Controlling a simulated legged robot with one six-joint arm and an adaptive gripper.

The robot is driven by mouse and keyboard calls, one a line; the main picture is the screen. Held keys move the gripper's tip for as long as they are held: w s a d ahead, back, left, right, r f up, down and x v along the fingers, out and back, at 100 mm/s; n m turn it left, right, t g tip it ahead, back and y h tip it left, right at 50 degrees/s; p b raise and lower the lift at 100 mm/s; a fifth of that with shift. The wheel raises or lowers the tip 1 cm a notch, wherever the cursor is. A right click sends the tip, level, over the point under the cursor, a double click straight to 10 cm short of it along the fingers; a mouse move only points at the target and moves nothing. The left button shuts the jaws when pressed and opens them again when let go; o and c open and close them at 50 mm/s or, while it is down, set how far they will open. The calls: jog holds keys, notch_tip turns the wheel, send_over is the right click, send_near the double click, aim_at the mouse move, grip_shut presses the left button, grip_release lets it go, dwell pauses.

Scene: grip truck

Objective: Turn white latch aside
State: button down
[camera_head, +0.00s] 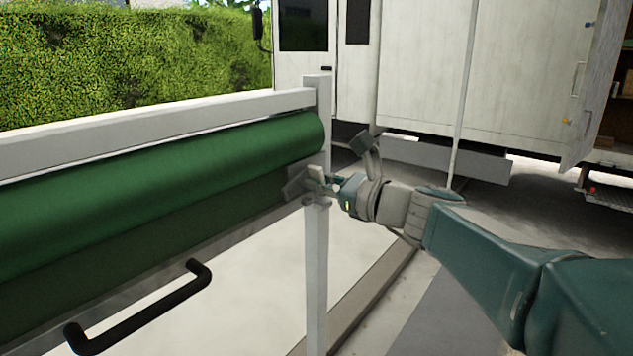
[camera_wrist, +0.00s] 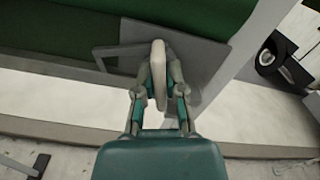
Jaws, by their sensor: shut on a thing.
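The white latch (camera_wrist: 158,72) is a pale, narrow bar in the wrist view, standing out from a grey plate (camera_wrist: 207,62) at the end of the green roll. My gripper (camera_wrist: 158,84) has its two fingers closed on the latch, one on each side. In the head view my gripper (camera_head: 318,181) is at the white post (camera_head: 316,255), just below the roll's end. There the latch is small and largely hidden by the fingers. How far the latch is turned is hard to tell.
A green roll (camera_head: 160,170) hangs under a white rail (camera_head: 150,123). A black handle (camera_head: 140,308) sticks out at lower left. A white truck (camera_head: 420,70) stands behind, a hedge (camera_head: 130,55) at back left. Paved ground right of the post is open.

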jog(key=shift+f+m, duration=0.15)
jog(key=shift+m, duration=0.7)
jog(key=shift+f+m, duration=0.15)
jog(key=shift+m, duration=0.7)
jog(key=c, duration=0.7)
grip_release()
jog(key=shift+r, duration=0.15)
jog(key=shift+s+d+r, duration=0.1)
jog(key=shift+s+d, duration=0.1)
jog(key=shift+d, duration=0.1)
jog(key=v, duration=1.1)
jog(key=shift+s, duration=0.1)
